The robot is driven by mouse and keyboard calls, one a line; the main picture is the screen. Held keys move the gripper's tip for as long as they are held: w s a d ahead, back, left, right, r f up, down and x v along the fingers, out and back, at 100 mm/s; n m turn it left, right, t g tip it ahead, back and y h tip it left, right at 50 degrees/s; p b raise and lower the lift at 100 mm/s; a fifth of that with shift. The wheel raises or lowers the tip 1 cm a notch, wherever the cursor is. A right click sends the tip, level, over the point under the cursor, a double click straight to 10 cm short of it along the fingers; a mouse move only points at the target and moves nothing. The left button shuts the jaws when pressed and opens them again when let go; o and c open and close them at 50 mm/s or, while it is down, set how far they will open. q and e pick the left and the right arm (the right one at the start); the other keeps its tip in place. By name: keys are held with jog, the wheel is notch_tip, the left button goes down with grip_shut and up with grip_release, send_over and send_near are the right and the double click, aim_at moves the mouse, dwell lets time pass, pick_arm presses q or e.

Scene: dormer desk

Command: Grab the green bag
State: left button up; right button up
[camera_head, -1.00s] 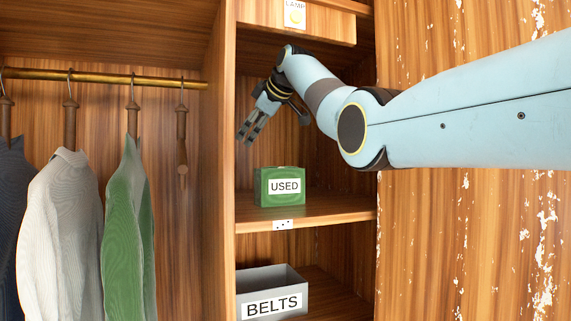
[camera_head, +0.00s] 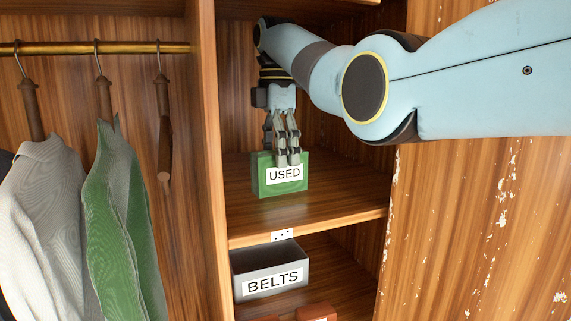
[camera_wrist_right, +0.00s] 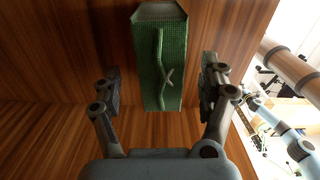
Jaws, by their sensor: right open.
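The green bag (camera_head: 266,184) with a white "USED" label stands on the middle shelf in the head view. My right gripper (camera_head: 285,157) points down at it from above, its fingers covering part of the bag's upper front. In the right wrist view the green bag (camera_wrist_right: 147,60) shows its woven side and a thin handle, between the two spread fingers of my right gripper (camera_wrist_right: 160,82). There is a gap on each side, so the fingers do not grip it. My left gripper is not in view.
The bag's shelf (camera_head: 345,207) is clear to its right. A grey "BELTS" box (camera_head: 268,264) stands on the shelf below. A wooden divider (camera_head: 208,150) rises on the left, beside hanging clothes (camera_head: 110,220). A peeling wooden panel (camera_head: 480,220) is on the right.

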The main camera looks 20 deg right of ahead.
aim_at(280, 172)
jog(key=f, duration=0.1)
jog(key=f+p, duration=0.2)
jog(key=shift+s+d+f, duration=0.1)
jog(key=shift+d+f, duration=0.15)
jog(key=shift+f, duration=0.55)
jog(key=c, duration=1.4)
jog(key=shift+c, duration=0.3)
